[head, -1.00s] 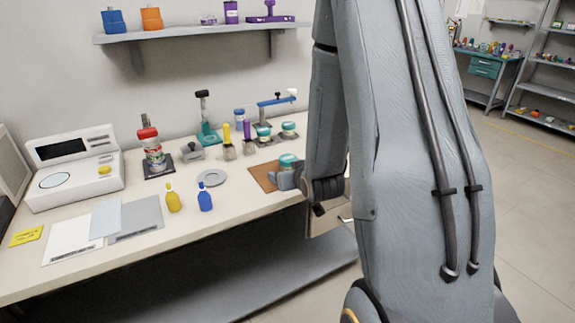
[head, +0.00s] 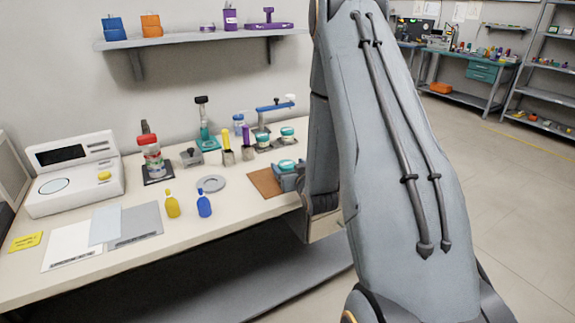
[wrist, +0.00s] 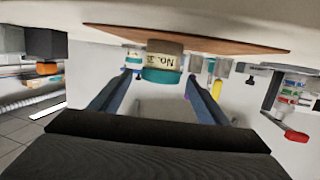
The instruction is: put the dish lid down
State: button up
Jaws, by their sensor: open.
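A small labelled dish with a teal lid (head: 287,164) on top stands on a brown mat (head: 264,182) near the bench's front edge. In the wrist view, which is upside down, the teal lid (wrist: 165,76) sits against the pale dish body (wrist: 165,53). My gripper (head: 290,182) is at the dish, partly hidden by my arm in the head view. Its fingers (wrist: 160,77) are open, one either side of the lid, with gaps visible. I cannot tell exactly how far the fingertips reach along it.
Two more teal-lidded dishes (head: 287,132) stand behind, near a blue-armed stand (head: 275,105). A white scale-like device (head: 75,175) is at the far left. Bare bench lies in front.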

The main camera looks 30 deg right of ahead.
jog(key=shift+w+f, duration=0.1)
jog(key=shift+w, duration=0.3)
jog(key=shift+c, duration=0.4)
jog(key=c, duration=1.1)
